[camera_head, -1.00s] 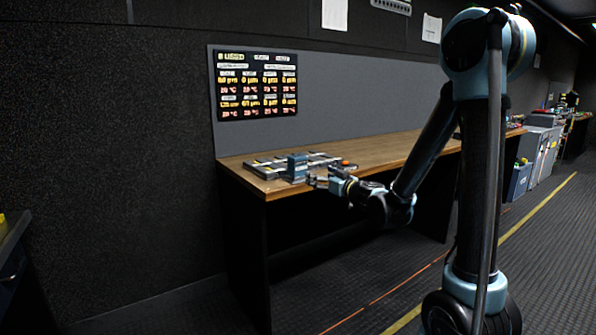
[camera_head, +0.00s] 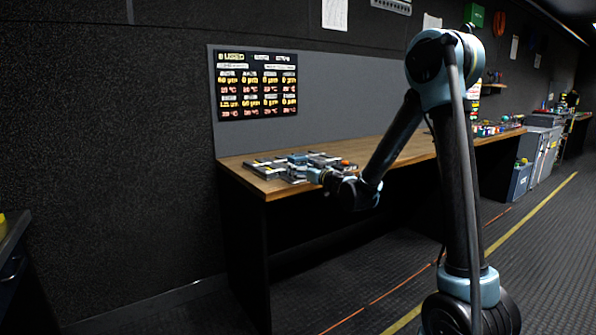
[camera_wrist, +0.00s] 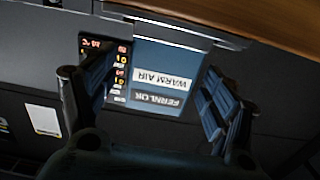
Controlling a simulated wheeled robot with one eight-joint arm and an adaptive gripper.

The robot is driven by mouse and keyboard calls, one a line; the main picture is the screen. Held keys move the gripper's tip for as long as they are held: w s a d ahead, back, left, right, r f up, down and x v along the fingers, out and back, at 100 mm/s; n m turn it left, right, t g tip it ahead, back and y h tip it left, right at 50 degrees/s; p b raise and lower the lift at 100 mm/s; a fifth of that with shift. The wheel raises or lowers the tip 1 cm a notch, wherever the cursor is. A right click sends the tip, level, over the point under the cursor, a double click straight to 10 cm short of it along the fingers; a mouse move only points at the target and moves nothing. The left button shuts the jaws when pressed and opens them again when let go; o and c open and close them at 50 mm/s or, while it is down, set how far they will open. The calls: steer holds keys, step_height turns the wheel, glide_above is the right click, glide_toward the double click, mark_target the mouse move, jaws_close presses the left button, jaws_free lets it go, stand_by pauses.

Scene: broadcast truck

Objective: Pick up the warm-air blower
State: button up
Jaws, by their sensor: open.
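The warm-air blower (camera_wrist: 158,58) fills the middle of the wrist view. My gripper (camera_wrist: 156,72) is open, with one finger on each side of the blue face. The left finger overlaps the digit panel; I cannot tell whether either finger touches. In the head view the blower (camera_head: 298,158) shows small and blue on the bench, partly hidden, with my gripper (camera_head: 316,174) right in front of it.
The wooden bench (camera_head: 380,152) runs along the wall. Grey flat units (camera_head: 262,169) lie around the blower, and a small orange item (camera_head: 347,164) is at their right. A lit readout board (camera_head: 256,84) hangs behind. The bench's front edge is close below my gripper.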

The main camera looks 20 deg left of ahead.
mark_target(298, 165)
steer(key=shift+x, duration=1.55)
steer(key=shift+r, duration=0.1)
steer(key=c, duration=1.4)
steer(key=shift+c, duration=0.2)
